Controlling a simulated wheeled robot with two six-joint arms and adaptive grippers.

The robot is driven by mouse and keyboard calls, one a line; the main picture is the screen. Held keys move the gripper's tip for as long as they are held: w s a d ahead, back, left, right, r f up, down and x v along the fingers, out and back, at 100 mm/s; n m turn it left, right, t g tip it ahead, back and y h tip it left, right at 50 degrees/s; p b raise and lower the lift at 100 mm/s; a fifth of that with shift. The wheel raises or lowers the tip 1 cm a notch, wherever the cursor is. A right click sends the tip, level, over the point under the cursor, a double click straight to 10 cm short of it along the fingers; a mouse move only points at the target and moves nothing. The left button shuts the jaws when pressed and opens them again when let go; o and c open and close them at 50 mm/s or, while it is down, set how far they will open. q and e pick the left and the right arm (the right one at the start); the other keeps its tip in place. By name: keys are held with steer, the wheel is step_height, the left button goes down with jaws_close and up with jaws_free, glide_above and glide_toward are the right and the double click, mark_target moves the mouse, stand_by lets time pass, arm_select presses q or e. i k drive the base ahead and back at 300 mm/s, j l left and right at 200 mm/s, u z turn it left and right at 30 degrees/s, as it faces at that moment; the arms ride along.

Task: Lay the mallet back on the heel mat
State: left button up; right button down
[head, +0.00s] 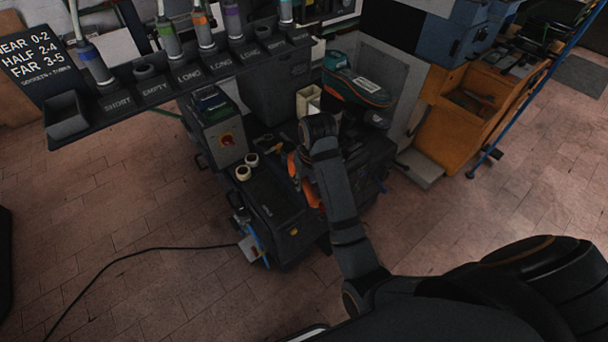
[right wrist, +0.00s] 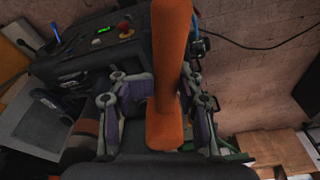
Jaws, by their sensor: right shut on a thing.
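My right gripper (right wrist: 165,98) is shut on an orange mallet (right wrist: 170,60), with one finger on each side of it. The mallet stands upright in the right wrist picture, its wider end low between the fingers. In the head view, orange parts of the mallet (head: 311,192) show beside my right arm, over the right side of the dark machine. The gripper itself is mostly hidden there by my arm. A flat dark surface with small pale lettering (head: 268,208) lies left of the mallet; I cannot tell if it is the heel mat. My left gripper is not in view.
A control box with a red button (head: 227,140) and two cream rings (head: 247,166) stand left of my arm. A teal and orange shoe (head: 357,88) is behind it. A labelled tool rack (head: 180,82) crosses the back. A cable (head: 130,257) lies on the floor.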

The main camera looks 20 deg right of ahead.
mark_target(275, 201)
steer(key=i+j+z, duration=0.15)
steer(key=z, duration=0.2)
steer(key=i+j+z, duration=0.1)
steer(key=j+z, duration=0.45)
steer(key=z, duration=0.15)
steer(key=i+j+z, duration=0.1)
steer(key=j, duration=0.7)
steer(key=i+j+z, duration=0.15)
steer(key=j, duration=0.65)
steer(key=j+z, duration=0.1)
steer(key=j, duration=0.75)
steer(key=i, duration=0.05)
